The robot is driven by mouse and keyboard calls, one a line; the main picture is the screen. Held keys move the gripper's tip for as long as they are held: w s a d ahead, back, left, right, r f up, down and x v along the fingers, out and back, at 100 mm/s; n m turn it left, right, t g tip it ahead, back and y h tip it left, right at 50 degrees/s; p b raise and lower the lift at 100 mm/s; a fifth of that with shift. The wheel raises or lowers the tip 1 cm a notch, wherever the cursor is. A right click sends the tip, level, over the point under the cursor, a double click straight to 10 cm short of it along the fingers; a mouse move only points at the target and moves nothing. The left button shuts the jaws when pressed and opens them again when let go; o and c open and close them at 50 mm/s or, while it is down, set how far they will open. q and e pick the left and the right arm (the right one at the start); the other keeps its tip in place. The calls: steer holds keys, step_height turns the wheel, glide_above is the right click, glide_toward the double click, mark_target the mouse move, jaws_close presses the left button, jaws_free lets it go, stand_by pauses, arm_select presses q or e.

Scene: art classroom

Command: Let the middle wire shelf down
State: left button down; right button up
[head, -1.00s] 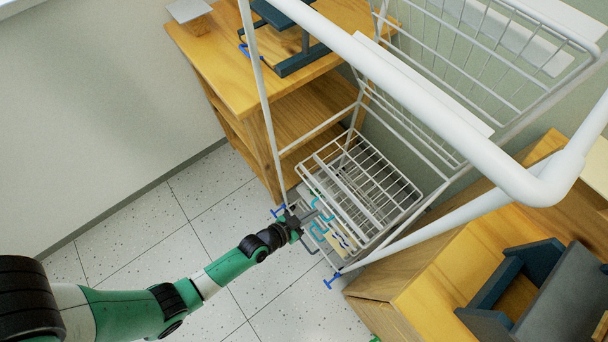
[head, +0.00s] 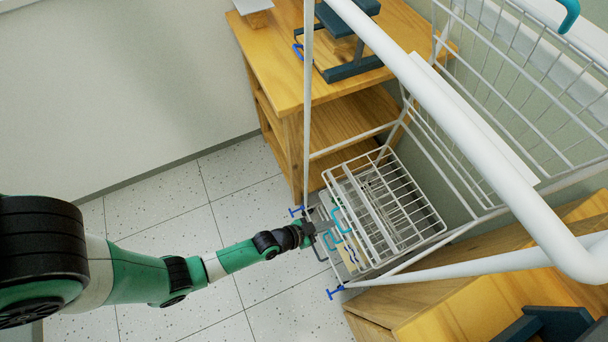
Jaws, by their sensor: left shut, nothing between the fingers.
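A white tubular rack holds wire shelves. A white wire shelf (head: 410,203) lies roughly level low in the rack, with other wire layers close beneath it. Teal handles (head: 342,219) show at its near left edge. Another wire shelf (head: 535,85) stands tilted up at the upper right, with a teal hook (head: 569,14) above it. I cannot tell for sure which one is the middle shelf. My left gripper (head: 314,228) is shut and empty, at the near left side of the low shelves beside the teal handles. Contact cannot be told. My right gripper is not in view.
The thick white rack tube (head: 450,110) crosses the view above the shelves. Blue-tipped rack feet (head: 336,293) stand on the tiled floor. A wooden shelf unit (head: 275,75) stands behind, and a wooden cabinet (head: 440,310) at lower right. Floor at left (head: 160,215) is clear.

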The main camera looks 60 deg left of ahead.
arm_select(q)
steer(key=s+f+b, duration=0.1)
steer(key=s+b, duration=0.4)
steer(key=s, duration=0.4)
steer(key=shift+a+b, duration=0.35)
steer(key=shift+a, duration=0.05)
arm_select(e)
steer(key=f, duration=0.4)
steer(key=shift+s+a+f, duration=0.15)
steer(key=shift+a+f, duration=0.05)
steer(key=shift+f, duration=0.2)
